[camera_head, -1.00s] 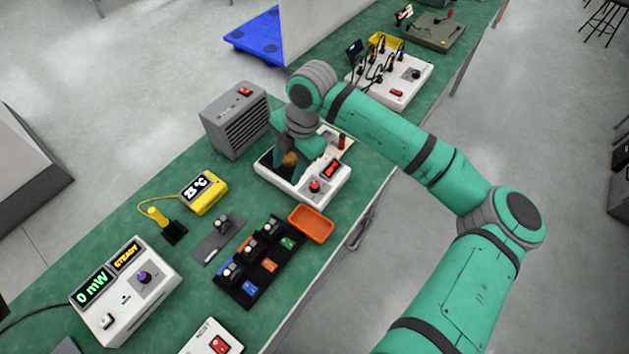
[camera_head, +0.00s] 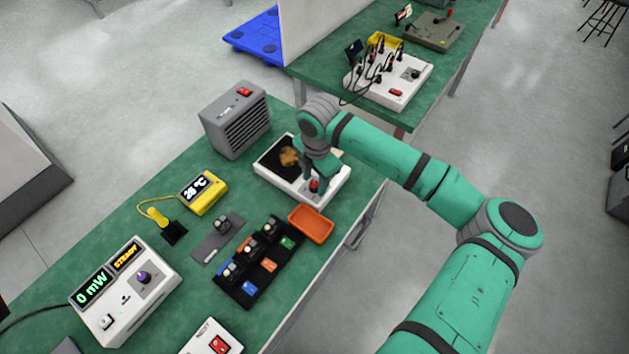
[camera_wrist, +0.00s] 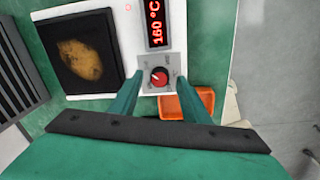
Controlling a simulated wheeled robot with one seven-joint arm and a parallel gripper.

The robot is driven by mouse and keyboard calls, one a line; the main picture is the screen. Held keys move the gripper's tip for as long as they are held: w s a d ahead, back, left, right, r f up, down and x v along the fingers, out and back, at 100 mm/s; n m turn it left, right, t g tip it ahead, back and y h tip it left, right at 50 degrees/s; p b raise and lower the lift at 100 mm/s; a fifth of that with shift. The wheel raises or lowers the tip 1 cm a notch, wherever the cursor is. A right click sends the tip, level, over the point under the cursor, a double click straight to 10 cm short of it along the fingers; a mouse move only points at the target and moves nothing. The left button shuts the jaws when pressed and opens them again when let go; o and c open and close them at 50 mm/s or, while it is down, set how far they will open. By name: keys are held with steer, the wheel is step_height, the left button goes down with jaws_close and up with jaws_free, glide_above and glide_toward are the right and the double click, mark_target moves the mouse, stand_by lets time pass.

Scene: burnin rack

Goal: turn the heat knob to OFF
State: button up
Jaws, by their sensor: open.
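The heat knob (camera_wrist: 159,77) is red and sits on a grey plate of the white hot plate unit (camera_wrist: 100,12). In the head view the knob (camera_head: 314,185) shows below my gripper. The unit's display (camera_wrist: 155,24) reads 160 °C in red. My gripper (camera_wrist: 160,80) is open, with one finger on each side of the knob in the wrist view; whether they touch it I cannot tell. The knob's pointer setting is too small to read. The black heating surface (camera_wrist: 110,55) has a brown-orange patch (camera_wrist: 80,60) on it.
An orange tray (camera_head: 311,225) stands just in front of the unit. A grey fan heater box (camera_head: 237,120) is behind left. A yellow thermometer (camera_head: 203,192) reads about 26 °C. A black rack (camera_head: 240,290) holds several small parts nearer the front.

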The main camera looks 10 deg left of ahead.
steer(key=shift+f, duration=0.5)
steer(key=c, duration=1)
steer(key=shift+c, duration=0.2)
